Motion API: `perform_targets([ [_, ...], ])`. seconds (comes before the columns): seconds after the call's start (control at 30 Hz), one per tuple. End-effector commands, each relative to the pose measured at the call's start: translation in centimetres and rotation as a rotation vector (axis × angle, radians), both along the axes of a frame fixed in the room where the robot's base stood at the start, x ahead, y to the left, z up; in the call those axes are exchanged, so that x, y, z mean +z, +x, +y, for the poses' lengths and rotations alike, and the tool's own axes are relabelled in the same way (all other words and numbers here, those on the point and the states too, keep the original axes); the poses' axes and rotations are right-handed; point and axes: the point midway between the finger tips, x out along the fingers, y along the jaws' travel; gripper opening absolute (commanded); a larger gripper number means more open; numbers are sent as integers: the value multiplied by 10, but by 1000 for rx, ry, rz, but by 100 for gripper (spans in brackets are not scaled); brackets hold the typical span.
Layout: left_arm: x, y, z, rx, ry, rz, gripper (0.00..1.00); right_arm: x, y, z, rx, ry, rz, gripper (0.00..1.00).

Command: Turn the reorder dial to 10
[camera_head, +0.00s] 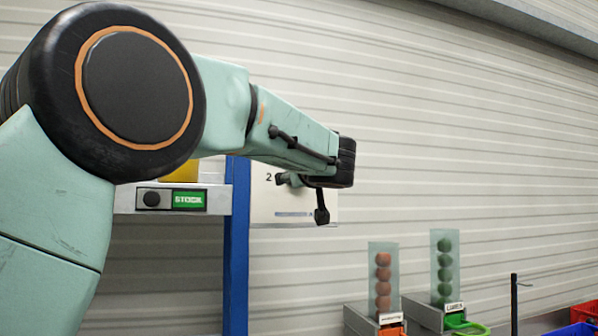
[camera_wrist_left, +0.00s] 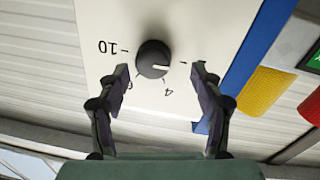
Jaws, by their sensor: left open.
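The reorder dial is a dark round knob (camera_wrist_left: 153,60) on a white panel (camera_wrist_left: 215,28) in the left wrist view, where the print appears upside down. In the head view my left gripper (camera_head: 302,198) is before the panel (camera_head: 292,213), hiding the knob.
A blue post (camera_head: 236,245) stands beside the panel, with a shelf carrying a green-labelled box (camera_head: 188,200) to its left. Dispensers with orange balls (camera_head: 383,281) and green balls (camera_head: 445,268) stand lower right. A yellow cylinder (camera_wrist_left: 258,93) is right of the post in the wrist view.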

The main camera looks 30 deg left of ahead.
Motion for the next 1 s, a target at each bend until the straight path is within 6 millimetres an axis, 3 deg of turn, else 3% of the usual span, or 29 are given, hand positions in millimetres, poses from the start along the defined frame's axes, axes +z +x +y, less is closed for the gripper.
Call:
perform_targets([
  [0.1,4,13,12,0,-1,1,66,14,0,0,0,0,0,75],
  [0.3,2,25,21,-2,0,1,66,22,0,0,-1,0,0,75],
  [0.67,0,26,20,-2,1,0,65,22,0,0,0,0,0,75],
  [1.0,1,26,20,-3,2,0,36,22,0,0,-1,0,0,75],
])
